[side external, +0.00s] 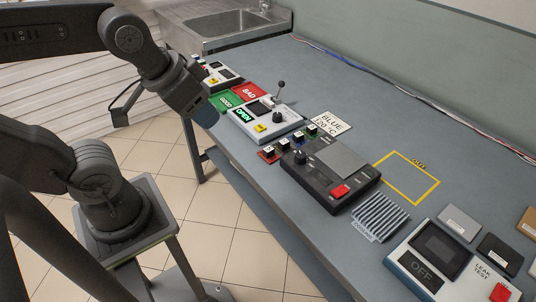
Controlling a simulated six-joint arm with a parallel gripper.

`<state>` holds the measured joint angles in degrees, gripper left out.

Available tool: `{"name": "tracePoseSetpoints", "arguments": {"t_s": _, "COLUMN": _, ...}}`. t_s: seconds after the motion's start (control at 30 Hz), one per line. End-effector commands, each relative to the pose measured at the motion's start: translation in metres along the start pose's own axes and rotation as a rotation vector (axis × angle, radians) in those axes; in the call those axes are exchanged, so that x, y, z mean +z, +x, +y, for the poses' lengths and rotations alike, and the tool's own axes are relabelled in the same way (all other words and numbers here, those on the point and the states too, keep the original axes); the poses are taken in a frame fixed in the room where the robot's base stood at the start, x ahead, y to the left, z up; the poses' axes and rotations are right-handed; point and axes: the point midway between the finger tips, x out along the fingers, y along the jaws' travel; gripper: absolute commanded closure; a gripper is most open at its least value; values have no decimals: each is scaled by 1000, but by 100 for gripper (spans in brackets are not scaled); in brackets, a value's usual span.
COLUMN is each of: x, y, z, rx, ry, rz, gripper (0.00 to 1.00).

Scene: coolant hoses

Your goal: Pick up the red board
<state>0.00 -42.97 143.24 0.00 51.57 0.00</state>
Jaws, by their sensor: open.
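A small red board (267,156) with a dark part on it lies on the grey bench, at the near-left end of a slanting row of small boards. It is in front of the dark grey device. My gripper (206,113) hangs at the upper left, above the front edge of the bench and apart from the red board. Its fingers are small and hard to make out from here; nothing shows held in it.
Other small boards (312,130) run in a row beside the red one. A dark device (328,180) with a red button and a white device (257,125) with a lever stand on either side. A finned grey block (380,217) and a yellow outlined square (431,190) lie rightward.

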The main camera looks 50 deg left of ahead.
Motion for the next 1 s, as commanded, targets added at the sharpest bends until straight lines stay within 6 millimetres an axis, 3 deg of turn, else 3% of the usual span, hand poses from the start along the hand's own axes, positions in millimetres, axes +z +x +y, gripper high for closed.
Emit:
{"name": "tracePoseSetpoints", "arguments": {"t_s": 0.17, "x": -8, "y": 4, "z": -2, "rx": -6, "ry": -58, "rz": -21, "gripper": 55}}
{"name": "tracePoseSetpoints", "arguments": {"t_s": 0.37, "x": -48, "y": 31, "z": -16, "rx": -45, "ry": -365, "rz": -118, "gripper": 55}}
{"name": "tracePoseSetpoints", "arguments": {"t_s": 0.57, "x": -90, "y": 82, "z": -40, "rx": -123, "ry": -762, "rz": -221, "gripper": 55}}
{"name": "tracePoseSetpoints", "arguments": {"t_s": 0.7, "x": -110, "y": 128, "z": -61, "rx": -198, "ry": -1038, "rz": -284, "gripper": 55}}
{"name": "tracePoseSetpoints", "arguments": {"t_s": 0.9, "x": -121, "y": 195, "z": -91, "rx": -316, "ry": -1381, "rz": -350, "gripper": 55}}
{"name": "tracePoseSetpoints", "arguments": {"t_s": 1.0, "x": -121, "y": 218, "z": -101, "rx": -361, "ry": -1497, "rz": -367, "gripper": 55}}
